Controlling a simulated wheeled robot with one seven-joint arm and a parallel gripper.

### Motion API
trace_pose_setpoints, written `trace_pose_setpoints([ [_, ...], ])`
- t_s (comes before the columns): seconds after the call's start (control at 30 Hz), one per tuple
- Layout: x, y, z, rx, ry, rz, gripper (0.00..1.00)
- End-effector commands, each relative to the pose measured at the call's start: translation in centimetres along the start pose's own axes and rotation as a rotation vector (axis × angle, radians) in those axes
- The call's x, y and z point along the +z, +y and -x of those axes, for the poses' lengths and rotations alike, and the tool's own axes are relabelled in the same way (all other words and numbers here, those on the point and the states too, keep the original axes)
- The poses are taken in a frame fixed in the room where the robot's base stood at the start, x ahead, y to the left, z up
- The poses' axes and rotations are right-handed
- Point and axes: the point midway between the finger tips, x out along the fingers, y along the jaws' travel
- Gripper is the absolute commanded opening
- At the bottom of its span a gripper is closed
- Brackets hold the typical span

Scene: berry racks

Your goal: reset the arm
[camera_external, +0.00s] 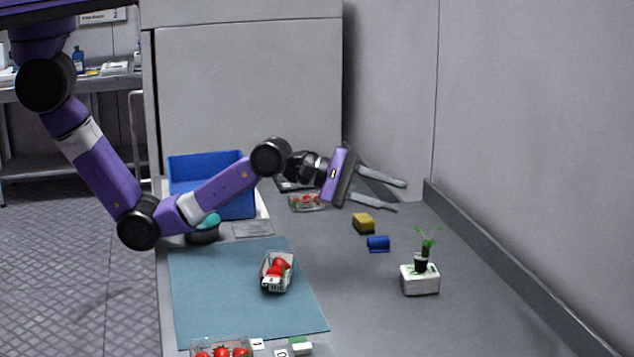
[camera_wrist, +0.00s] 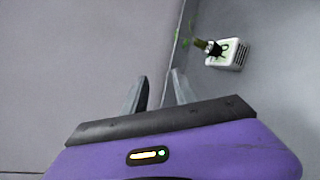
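My gripper (camera_external: 401,196) reaches out to the right above the grey bench in the external view. Its two grey fingers are apart, with nothing between them. In the wrist view my gripper (camera_wrist: 158,84) also shows two separate fingers and an empty gap. My purple arm is bent, with its elbow low at the left and its wrist above the bench's far part.
Below lie a blue mat (camera_external: 215,306), a punnet of strawberries (camera_external: 277,272), a yellow sponge (camera_external: 364,223), a blue roll (camera_external: 378,244) and a seedling in a white block (camera_external: 420,280). A blue crate (camera_external: 236,205) stands behind the forearm. Grey walls stand behind and right.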

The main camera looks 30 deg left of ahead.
Motion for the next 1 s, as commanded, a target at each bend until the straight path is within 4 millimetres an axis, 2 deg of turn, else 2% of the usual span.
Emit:
trace_pose_setpoints([
  [0.2,0.7,0.7,1.2,0.095,-0.002,-0.314,0.33],
  [0.53,2.4,0.7,2.6,0.189,-0.009,-0.625,0.33],
  [0.87,-3.4,3.5,7.1,0.331,0.093,-0.661,0.33],
  [1.0,-6.7,4.8,10.2,0.402,0.17,-0.692,0.33],
])
